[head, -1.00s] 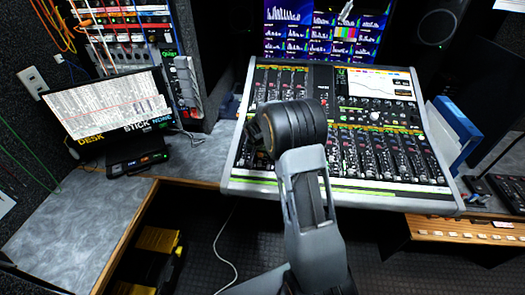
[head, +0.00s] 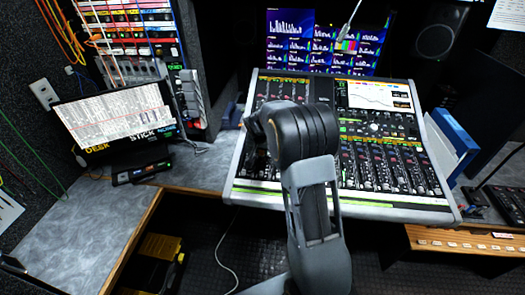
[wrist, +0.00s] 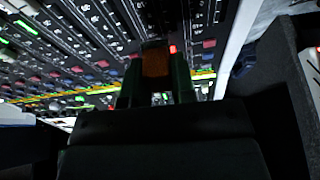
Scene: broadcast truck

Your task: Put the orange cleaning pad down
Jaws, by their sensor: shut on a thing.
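The orange cleaning pad (wrist: 155,64) shows dark orange in the wrist view, pinched between the fingers of my gripper (wrist: 157,80). The mixing console's faders and buttons lie behind it in that view; I cannot tell how far the pad is from them. In the head view my arm rises in front of the mixing console (head: 240,197) and hides its own gripper and the pad.
A monitor (head: 115,118) stands on the grey desk (head: 75,225) at the left, with bare desk in front of it. A blue-and-white binder (head: 455,140) stands right of the console. A wooden-fronted unit (head: 465,240) sits at the lower right.

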